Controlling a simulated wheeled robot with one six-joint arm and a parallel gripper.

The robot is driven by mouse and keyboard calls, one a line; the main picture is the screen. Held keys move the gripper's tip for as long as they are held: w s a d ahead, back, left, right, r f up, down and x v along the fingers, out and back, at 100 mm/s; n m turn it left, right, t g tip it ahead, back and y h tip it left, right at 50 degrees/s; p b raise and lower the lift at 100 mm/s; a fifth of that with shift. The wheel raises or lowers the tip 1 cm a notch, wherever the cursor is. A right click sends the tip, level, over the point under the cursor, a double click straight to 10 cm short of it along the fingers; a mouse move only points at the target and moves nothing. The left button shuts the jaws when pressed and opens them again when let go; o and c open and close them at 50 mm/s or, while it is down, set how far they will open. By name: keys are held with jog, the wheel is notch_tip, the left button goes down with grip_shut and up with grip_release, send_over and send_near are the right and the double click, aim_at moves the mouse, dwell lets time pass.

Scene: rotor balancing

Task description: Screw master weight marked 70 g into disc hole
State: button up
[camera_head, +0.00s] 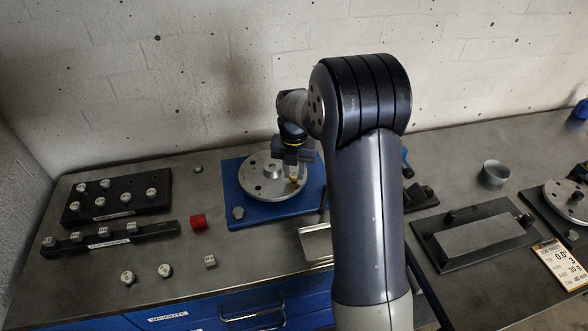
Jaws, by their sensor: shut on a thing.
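A round metal disc (259,185) with several holes and a central hub lies on a blue base plate (243,217) left of my arm. My gripper (294,172) points down over the right part of the disc. It is shut on a small weight, of which a brass-coloured bit (294,180) shows below the fingers. The rest of this weight is hidden, and its marking cannot be read. I cannot tell whether it touches the disc or sits in a hole.
A black block (88,190) and a long dark rack (155,233) hold several weights at the left. Right of my arm are a dark framed plate (475,240), a grey cup (496,174) and another disc (567,203).

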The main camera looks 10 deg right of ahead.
jog(key=shift+n, duration=1.2)
jog(key=shift+r+p, duration=0.4)
jog(key=shift+p, duration=0.7)
jog(key=shift+n+p, duration=0.4)
jog(key=shift+p, duration=0.75)
jog(key=shift+p, duration=0.55)
jog(key=shift+f, duration=0.15)
jog(key=shift+f+p, duration=0.1)
jog(key=shift+p, duration=0.25)
jog(key=shift+f, duration=0.15)
jog(key=shift+f+b, duration=0.45)
jog(key=shift+b, duration=0.1)
